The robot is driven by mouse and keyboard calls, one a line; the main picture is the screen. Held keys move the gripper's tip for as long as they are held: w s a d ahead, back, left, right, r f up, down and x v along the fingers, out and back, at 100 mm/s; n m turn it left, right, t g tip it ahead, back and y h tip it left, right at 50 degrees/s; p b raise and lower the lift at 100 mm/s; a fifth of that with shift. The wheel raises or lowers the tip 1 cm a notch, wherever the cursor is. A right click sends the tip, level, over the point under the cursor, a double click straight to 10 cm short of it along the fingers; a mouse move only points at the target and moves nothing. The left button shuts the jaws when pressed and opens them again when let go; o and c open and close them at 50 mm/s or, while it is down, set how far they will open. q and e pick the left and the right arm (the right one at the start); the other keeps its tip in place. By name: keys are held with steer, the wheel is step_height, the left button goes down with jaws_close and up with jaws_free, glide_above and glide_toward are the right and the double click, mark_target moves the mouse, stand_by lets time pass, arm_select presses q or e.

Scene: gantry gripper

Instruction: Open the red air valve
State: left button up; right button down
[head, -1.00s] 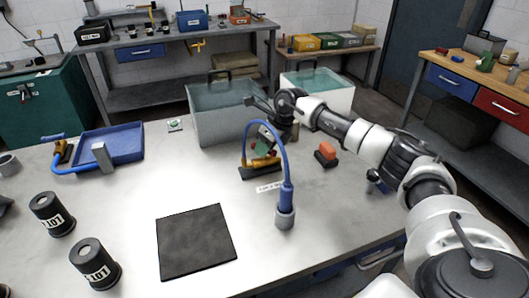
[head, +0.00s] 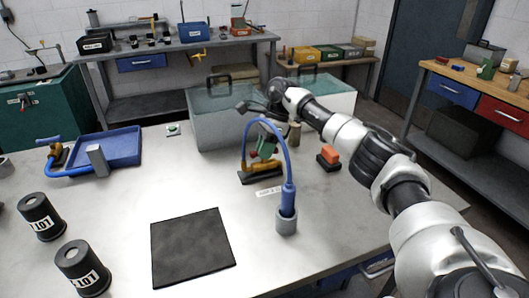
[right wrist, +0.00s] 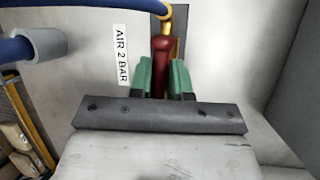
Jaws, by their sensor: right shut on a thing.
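The air valve has a brass body (head: 262,171) on a dark base on the table, with a blue hose looping up from it. Its red lever (right wrist: 161,60) shows in the right wrist view, standing between the two green finger pads. A label reading "AIR 2 BAR" (right wrist: 121,55) lies beside it. My right gripper (right wrist: 162,76) is shut on the red lever. In the head view the gripper (head: 264,150) reaches down to the valve from behind and partly hides the lever. My left gripper is not in view.
The hose ends in a blue nozzle (head: 287,200) standing in a grey holder (head: 286,223). A water tank (head: 215,125) stands behind. A black mat (head: 192,246) and two black "LOT" cylinders (head: 83,267) are at the front left.

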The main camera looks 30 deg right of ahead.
steer(key=shift+n+g, duration=0.3)
steer(key=shift+n, duration=0.1)
steer(key=c, duration=1.1)
jaws_free()
steer(key=v, duration=1.1)
steer(key=shift+b, duration=0.35)
steer(key=shift+a, duration=0.1)
